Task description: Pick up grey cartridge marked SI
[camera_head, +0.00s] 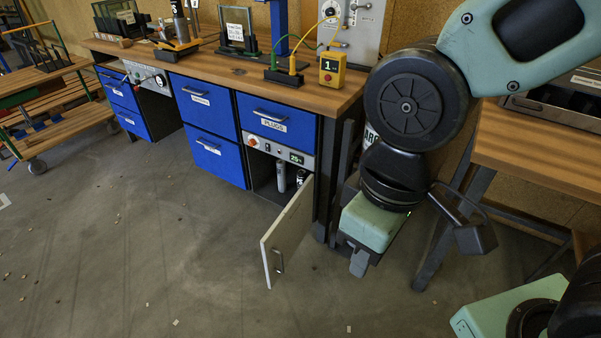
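A grey upright cylinder (281,176) stands in the open cabinet (265,178) under the workbench. It may be the grey cartridge, but no SI mark can be read on it. A darker, shorter cylinder (300,178) with a pale band is to its right, partly hidden by the cabinet's edge and door. The cabinet's pale door (287,232) is swung open toward the floor. My gripper (359,264) hangs pointing down, to the right of the open door and apart from it. Its fingers are mostly hidden by its own body, so its opening cannot be seen.
The wooden workbench (330,98) has blue drawers, one labelled PLUGS (276,120). A control panel (284,149) sits above the cabinet opening. A bench leg stands near my gripper. A second table (540,150) is at right, a wheeled cart (62,125) at left. The front floor is mostly clear.

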